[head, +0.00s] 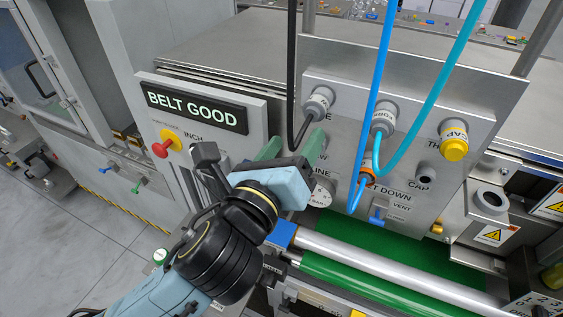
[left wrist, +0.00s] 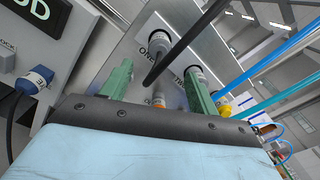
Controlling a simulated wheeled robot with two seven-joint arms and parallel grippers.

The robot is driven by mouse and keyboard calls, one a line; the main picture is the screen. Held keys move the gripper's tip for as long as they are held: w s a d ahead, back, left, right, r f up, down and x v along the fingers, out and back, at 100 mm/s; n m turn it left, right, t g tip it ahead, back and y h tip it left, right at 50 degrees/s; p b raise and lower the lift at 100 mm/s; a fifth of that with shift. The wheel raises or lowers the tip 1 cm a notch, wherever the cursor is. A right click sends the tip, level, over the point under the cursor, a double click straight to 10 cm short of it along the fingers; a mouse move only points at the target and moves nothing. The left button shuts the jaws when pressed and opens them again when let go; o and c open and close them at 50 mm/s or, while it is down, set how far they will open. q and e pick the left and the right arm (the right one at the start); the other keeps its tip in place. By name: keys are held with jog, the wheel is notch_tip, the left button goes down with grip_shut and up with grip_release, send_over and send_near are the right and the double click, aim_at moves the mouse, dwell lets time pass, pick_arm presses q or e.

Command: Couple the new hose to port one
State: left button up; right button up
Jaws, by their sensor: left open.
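Port one (head: 318,103), a grey round fitting at the panel's upper left, has a black hose (head: 291,60) looping up to it from below. The port also shows in the left wrist view (left wrist: 159,38). A blue hose (head: 366,90) hangs down and loops up to an orange collar (head: 367,179) low on the panel. I cannot tell which hose is the new one. My left gripper (head: 298,140) is open, its green fingers just below port one. In the left wrist view, a grey piece with an orange end (left wrist: 158,95) shows between the fingers; its attachment is unclear. My right gripper is not in view.
A teal hose (head: 424,75) loops up to the middle port (head: 384,121). A yellow cap (head: 454,148) covers the right port. A metal roller (head: 385,262) and green belt (head: 350,282) lie below. A "BELT GOOD" display (head: 194,106) and red knob (head: 162,148) stand left.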

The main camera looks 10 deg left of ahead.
pick_arm(q)
jog(key=v, duration=0.3)
jog(key=shift+s+a+p, duration=0.1)
jog(key=shift+s+p, duration=0.2)
jog(key=shift+s, duration=0.05)
jog(key=shift+w+f, duration=0.1)
dwell(0.4)
